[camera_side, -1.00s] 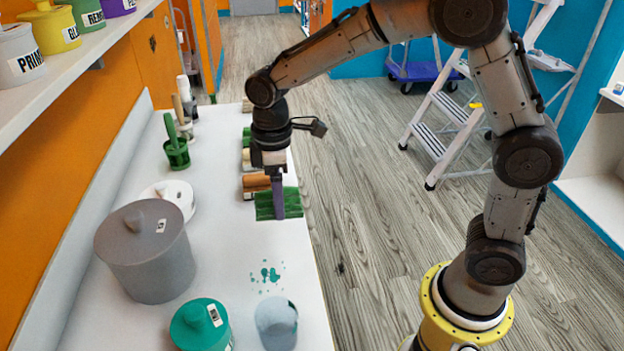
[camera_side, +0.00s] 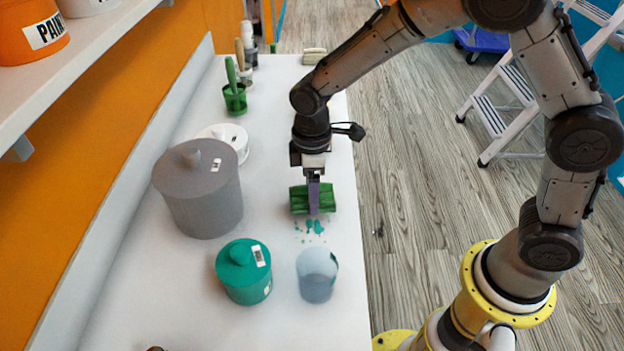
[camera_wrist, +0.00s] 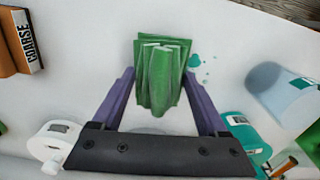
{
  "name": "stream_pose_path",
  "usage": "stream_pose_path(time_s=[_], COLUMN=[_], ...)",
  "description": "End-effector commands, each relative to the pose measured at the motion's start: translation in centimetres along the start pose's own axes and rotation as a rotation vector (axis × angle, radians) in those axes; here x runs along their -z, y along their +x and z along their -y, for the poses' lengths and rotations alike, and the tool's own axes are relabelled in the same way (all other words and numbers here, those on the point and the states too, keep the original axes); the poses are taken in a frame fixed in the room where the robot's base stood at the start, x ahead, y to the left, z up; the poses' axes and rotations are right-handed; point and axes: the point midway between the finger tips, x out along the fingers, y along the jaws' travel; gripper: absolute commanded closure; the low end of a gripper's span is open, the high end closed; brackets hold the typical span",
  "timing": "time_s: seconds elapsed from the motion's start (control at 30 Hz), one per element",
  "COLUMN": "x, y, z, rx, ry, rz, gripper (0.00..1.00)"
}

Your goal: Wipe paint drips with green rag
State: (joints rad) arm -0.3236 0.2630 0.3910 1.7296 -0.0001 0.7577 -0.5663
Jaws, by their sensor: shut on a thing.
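My gripper (camera_side: 314,207) points down at the bench and is shut on the green rag (camera_side: 298,200). In the wrist view the rag (camera_wrist: 160,75) is bunched between the two purple fingers. The rag is at or just above the bench top; I cannot tell if it touches. The teal paint drips (camera_side: 313,227) lie on the white bench just on the near side of the rag. In the wrist view the drips (camera_wrist: 196,62) show right beside the rag's right edge, partly hidden.
A translucent cup (camera_side: 317,277) and a teal tub (camera_side: 244,273) stand near the drips. A large grey pot (camera_side: 200,195), a white lidded tub (camera_side: 226,138) and a green brush holder (camera_side: 235,100) are to the left. A block marked COARSE (camera_wrist: 24,45) lies nearby. Bench between is clear.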

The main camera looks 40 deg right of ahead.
Motion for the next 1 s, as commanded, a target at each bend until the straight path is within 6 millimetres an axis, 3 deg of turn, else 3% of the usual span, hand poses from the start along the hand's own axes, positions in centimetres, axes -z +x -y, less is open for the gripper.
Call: stream_pose_path(time_s=[0.27, 1.0], x=[0.0, 0.7], y=[2.9, 2.9], z=[0.4, 7.1], rx=[0.001, 0.001], ry=[-0.002, -0.003], rz=[0.002, 0.002], gripper=[0.68, 0.68])
